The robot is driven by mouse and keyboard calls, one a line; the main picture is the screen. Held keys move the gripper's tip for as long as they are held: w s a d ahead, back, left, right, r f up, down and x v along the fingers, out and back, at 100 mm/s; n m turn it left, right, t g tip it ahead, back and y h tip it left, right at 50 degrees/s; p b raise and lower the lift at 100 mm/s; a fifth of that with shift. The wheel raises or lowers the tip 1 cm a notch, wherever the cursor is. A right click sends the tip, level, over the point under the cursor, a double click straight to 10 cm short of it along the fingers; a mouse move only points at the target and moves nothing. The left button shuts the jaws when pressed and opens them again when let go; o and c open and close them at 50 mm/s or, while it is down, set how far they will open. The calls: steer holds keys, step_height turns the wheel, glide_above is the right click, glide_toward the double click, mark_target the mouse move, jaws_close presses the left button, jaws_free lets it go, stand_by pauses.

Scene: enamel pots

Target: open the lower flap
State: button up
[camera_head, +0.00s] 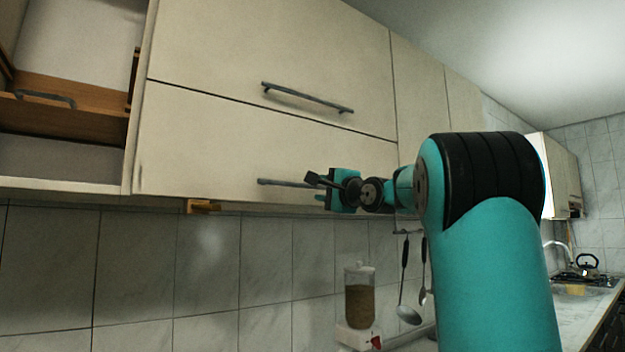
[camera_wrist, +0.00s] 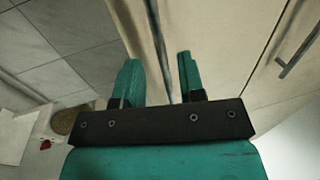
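The lower flap (camera_head: 210,140) is a cream cabinet front, shut flush under the upper flap (camera_head: 270,50). Its grey bar handle (camera_head: 280,183) runs along its lower part; the right end is hidden behind my gripper (camera_head: 318,184). In the wrist view, the lower flap (camera_wrist: 220,35) fills the middle, and its handle (camera_wrist: 158,35) runs between the two teal fingers of my gripper (camera_wrist: 158,62). The fingers are apart, with a gap visible on each side of the handle. I cannot tell how deep the handle sits between them.
The upper flap's handle (camera_head: 307,97) is above, also in the wrist view (camera_wrist: 297,55). An open cabinet with a wooden drawer (camera_head: 70,108) is at left. Below, a jar (camera_head: 360,296) and hanging utensils (camera_head: 408,300) stand by the tiled wall. A kettle (camera_head: 588,265) is far right.

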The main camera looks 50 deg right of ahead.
steer(key=p+x, duration=0.1)
steer(key=x, duration=0.4)
steer(key=shift+w, duration=0.1)
jaws_close()
